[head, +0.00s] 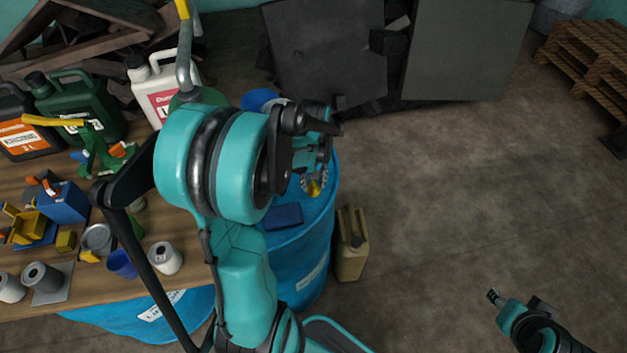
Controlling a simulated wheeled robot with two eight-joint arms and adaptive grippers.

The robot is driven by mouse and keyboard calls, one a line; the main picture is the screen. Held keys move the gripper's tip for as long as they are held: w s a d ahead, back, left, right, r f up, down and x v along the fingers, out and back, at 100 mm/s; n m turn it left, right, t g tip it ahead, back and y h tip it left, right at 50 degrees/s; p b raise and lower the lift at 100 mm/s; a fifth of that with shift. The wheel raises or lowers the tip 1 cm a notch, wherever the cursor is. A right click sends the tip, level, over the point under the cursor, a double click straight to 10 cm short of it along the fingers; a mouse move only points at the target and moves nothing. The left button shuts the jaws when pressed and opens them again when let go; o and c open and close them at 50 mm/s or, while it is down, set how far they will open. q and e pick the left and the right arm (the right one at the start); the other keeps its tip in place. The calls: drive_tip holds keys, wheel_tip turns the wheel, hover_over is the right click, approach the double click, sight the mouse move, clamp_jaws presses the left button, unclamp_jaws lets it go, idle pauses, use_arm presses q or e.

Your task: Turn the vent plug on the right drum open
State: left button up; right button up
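The right drum (312,238) is blue and stands upright at the right end of the workbench. A small yellow part with a pale toothed rim, which looks like the vent plug (316,188), shows on its top. My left gripper (322,165) is over the drum top, close to the yellow part. Whether it touches the part, and how far its fingers are apart, I cannot tell. My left arm hides much of the drum top. My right gripper (494,298) is at the lower right over bare floor, away from the drum; its finger opening is too small to read.
The wooden workbench (92,291) at left carries canisters, cups and blue and yellow parts. Another blue drum (160,322) is below it. A tan jerrycan (351,245) stands right of the right drum. Dark panels (465,50) and pallets (585,60) are behind. The right floor is clear.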

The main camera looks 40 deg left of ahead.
sight(314, 183)
use_arm(q)
wheel_tip(314, 183, up, 12)
idle(0.6)
idle(0.5)
